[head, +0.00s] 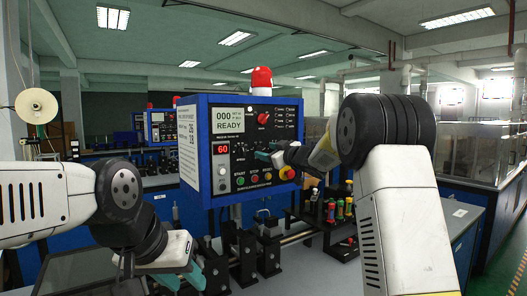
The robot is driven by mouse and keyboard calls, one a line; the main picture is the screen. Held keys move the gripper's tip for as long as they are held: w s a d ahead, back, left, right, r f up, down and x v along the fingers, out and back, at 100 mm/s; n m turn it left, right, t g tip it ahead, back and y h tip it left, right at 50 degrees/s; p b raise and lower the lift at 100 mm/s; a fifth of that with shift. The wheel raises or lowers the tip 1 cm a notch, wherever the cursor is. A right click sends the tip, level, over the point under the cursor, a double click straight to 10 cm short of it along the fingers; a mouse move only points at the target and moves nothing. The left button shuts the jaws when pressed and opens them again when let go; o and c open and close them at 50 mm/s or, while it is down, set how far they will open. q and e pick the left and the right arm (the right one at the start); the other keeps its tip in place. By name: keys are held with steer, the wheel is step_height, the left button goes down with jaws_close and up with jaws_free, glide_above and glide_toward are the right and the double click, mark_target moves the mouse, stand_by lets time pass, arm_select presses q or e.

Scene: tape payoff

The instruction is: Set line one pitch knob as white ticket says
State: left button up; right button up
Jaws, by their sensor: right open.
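A red knob (263,118) sits at upper middle. A small dial (241,148) lies lower; I cannot read which is the pitch knob. My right gripper (270,157) is open in front of the lower panel, hiding part of it. My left gripper (185,278) hangs low at left, away from the panel; its jaw gap is unclear.
A red beacon (262,79) tops the box. Green, yellow and red buttons line the panel's bottom. Black fixtures (268,256) on rails stand below. A white tape reel (37,106) is at far left.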

mark_target(261, 150)
steer(key=shift+x, duration=1.5)
jaws_close()
steer(key=n, duration=0.4)
steer(key=shift+n, duration=0.3)
steer(key=shift+s+f+n, duration=0.1)
steer(key=shift+f+n, duration=0.05)
steer(key=shift+n, duration=1.85)
